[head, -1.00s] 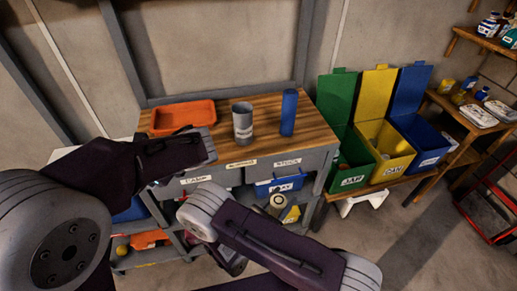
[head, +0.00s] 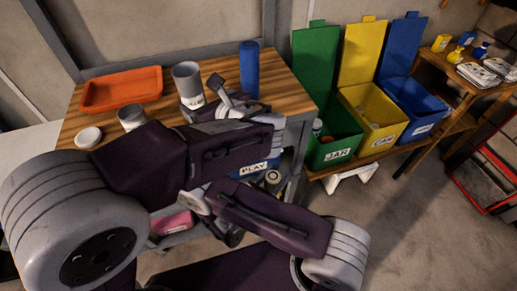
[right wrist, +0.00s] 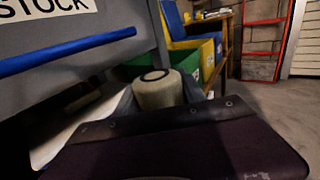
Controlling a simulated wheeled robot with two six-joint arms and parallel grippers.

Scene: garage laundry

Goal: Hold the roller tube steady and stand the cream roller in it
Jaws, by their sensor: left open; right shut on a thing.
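A grey open-topped tube with a pale label (head: 188,84), which looks like the roller tube, stands upright on the wooden bench top. My left gripper (head: 214,98) is open at the tube's right front side, close to it; I cannot tell whether it touches. The cream roller (head: 273,177) is low in front of the bench, below the top. It also shows in the right wrist view (right wrist: 158,93), with its dark-ringed end facing up, between the fingers of my right gripper (right wrist: 165,97), which is shut on it. In the head view my right arm partly hides that hand.
A blue cylinder (head: 249,70) stands just right of the tube. An orange tray (head: 121,90), a grey can (head: 132,117) and a white round piece (head: 88,137) lie to the left. Green (head: 336,140), yellow (head: 373,118) and blue bins (head: 413,105) stand right of the bench.

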